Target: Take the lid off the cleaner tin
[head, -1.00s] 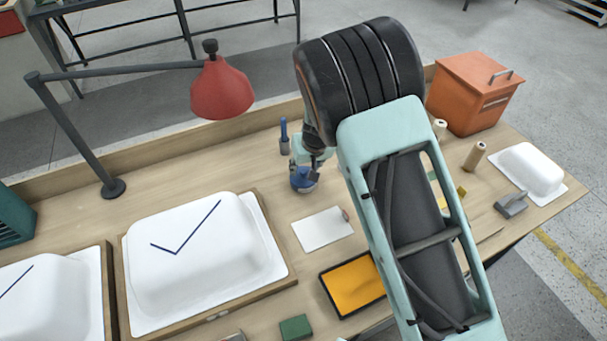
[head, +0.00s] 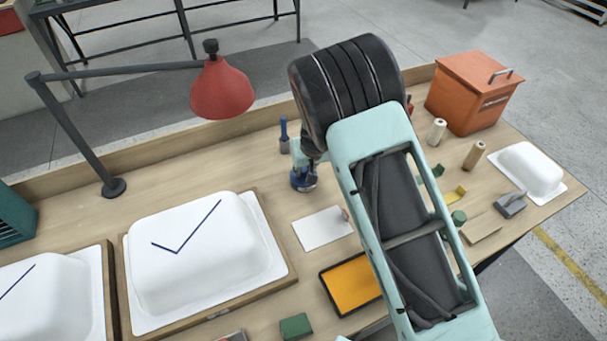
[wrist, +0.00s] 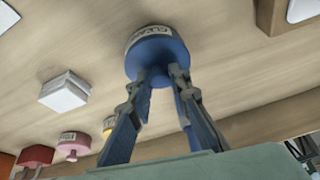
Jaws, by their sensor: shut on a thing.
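The blue cleaner tin (wrist: 152,52) shows in the wrist view, round, with a pale label on its side. It also shows in the head view (head: 303,183), small and partly covered by my wrist. My gripper (wrist: 166,76) is shut at the middle of the tin's blue lid (wrist: 142,67). The fingertips hide the part they hold. I cannot tell whether there is a gap between lid and tin.
In the wrist view a pink tin (wrist: 73,147) and a white block (wrist: 65,92) stand on the bench. In the head view a red lamp (head: 222,90), a white tub shell (head: 200,255) and an orange bin (head: 472,92) stand around.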

